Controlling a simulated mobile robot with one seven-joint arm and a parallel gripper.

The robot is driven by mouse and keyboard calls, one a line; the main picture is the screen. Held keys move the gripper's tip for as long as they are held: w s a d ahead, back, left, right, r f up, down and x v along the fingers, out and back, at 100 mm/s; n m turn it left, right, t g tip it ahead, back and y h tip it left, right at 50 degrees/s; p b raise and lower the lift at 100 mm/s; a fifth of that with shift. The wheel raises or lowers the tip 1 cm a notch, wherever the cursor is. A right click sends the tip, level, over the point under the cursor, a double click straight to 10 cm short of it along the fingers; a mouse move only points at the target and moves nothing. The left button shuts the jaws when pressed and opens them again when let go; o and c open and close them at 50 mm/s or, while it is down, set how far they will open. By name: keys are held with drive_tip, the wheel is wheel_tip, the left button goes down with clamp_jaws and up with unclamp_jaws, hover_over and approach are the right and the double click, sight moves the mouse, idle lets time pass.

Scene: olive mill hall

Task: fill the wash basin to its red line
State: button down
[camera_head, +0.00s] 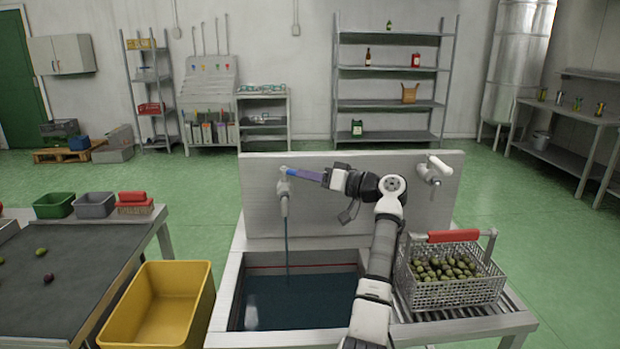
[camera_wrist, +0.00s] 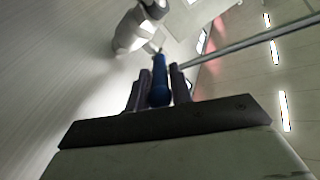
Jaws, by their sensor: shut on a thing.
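The wash basin (camera_head: 236,290) is sunk in the sink unit and holds dark blue-green water (camera_head: 300,303). A red line (camera_head: 300,266) runs along its inner back wall, and the water surface lies below it. A thin stream (camera_head: 287,250) falls from the grey tap (camera_head: 284,200) on the splashback into the basin. My gripper (camera_head: 300,174) is at the top of this tap, shut on its blue lever (camera_head: 290,172). In the wrist view the blue lever (camera_wrist: 160,80) sits between the two fingers of my gripper (camera_wrist: 157,85). My arm hides the basin's right side.
A wire basket of olives (camera_head: 450,290) with a red handle stands on the drainboard right of the basin. A white fitting (camera_head: 435,170) is on the splashback's right. A yellow crate (camera_head: 160,310) and a sorting table (camera_head: 70,270) are at left.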

drive_tip(key=shift+w+d+n+g, duration=0.2)
drive_tip(key=shift+n+g, duration=0.1)
drive_tip(key=shift+g, duration=0.1)
drive_tip(key=shift+a, duration=0.1)
drive_tip(key=c, duration=1.3)
unclamp_jaws()
drive_tip(key=shift+c, duration=0.2)
drive_tip(key=b+v, duration=0.2)
drive_tip(key=v, duration=1.1)
drive_tip(key=shift+d+f+b, duration=0.25)
drive_tip(key=shift+d+b, duration=0.15)
drive_tip(key=shift+s, duration=0.15)
